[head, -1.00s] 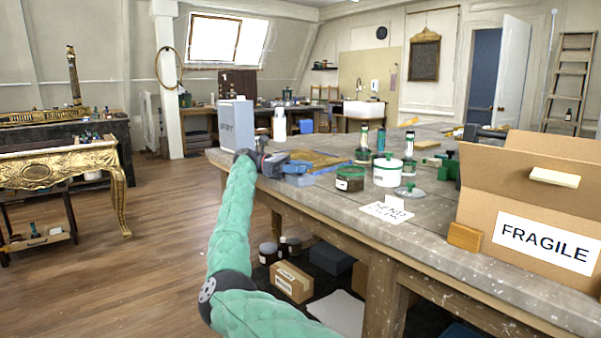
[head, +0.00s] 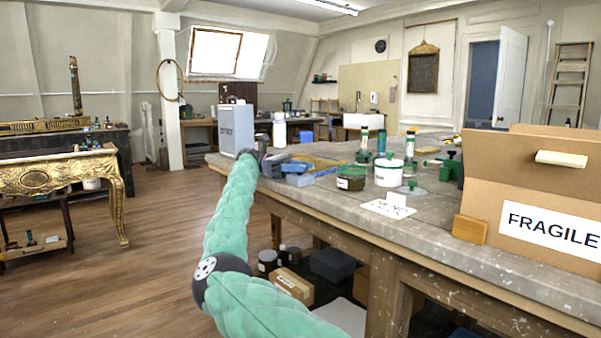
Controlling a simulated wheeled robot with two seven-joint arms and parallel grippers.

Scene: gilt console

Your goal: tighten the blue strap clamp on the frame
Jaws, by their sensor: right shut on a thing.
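My right arm reaches up to the near left part of the workbench (head: 430,222). Its right gripper (head: 286,164) is shut on a small blue thing, which looks like the blue strap clamp (head: 298,168). The fingertips are small and partly hidden, so the exact grip does not show. A gilt frame (head: 322,163) lies flat on the bench just behind and to the right of the clamp. Whether the strap runs snugly around the frame is too small to tell. My left gripper is out of view.
A grey box (head: 237,130) and a white bottle (head: 279,130) stand behind the gripper. To its right are a brown jar (head: 350,178), a white tub (head: 388,173) and a white card (head: 389,208). A FRAGILE carton (head: 490,190) fills the bench's right end.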

